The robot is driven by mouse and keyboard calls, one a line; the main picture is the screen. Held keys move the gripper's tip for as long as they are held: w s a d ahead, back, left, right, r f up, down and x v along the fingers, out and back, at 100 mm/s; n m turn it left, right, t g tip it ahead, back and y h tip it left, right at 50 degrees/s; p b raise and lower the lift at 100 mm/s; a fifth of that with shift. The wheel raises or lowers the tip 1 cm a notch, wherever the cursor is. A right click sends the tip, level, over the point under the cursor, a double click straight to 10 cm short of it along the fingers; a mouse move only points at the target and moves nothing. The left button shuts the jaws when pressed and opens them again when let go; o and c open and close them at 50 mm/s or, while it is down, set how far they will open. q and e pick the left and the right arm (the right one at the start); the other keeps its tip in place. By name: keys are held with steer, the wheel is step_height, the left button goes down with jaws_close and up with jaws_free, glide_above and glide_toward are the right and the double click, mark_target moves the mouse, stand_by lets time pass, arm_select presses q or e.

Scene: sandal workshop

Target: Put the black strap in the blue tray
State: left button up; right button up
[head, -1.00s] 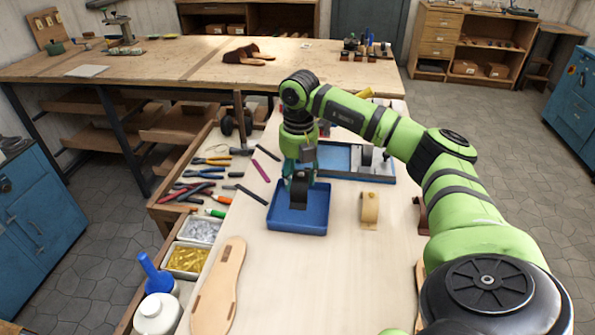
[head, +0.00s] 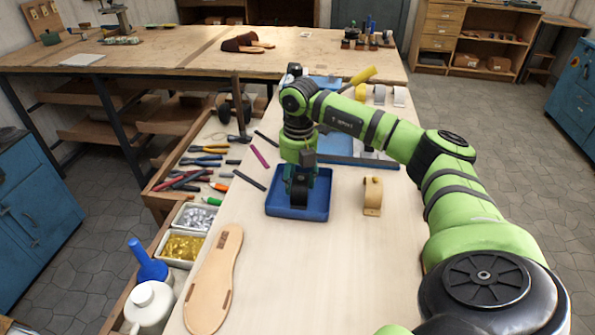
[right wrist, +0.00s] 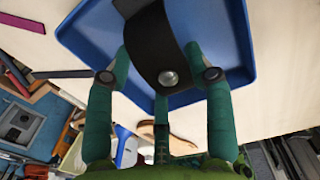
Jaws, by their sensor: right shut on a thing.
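The blue tray (head: 278,210) lies on the workbench, left of centre in the head view. The black strap (head: 299,194) is a curved dark band over the tray. In the right wrist view the black strap (right wrist: 150,40) shows a round metal stud, with the blue tray (right wrist: 222,35) behind it. My right gripper (head: 301,179) points down over the tray, shut on the strap, with fingers at both sides of it. The strap's lower end is low over the tray floor; I cannot tell if it touches. My left gripper is not in view.
A tan strap (head: 373,195) stands right of the tray. A sandal sole (head: 215,280) and a white bottle (head: 152,305) are at the front left. Pliers and other tools (head: 190,175) lie left. A larger blue-edged tray (head: 345,150) is behind.

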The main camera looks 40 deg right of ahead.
steer(key=shift+f, duration=0.3)
steer(key=o, duration=1)
steer(key=shift+c, duration=0.2)
steer(key=o, duration=0.4)
steer(key=shift+r, duration=0.1)
steer(key=shift+r+p, duration=2.75)
steer(key=shift+r, duration=0.75)
steer(key=shift+f, duration=0.1)
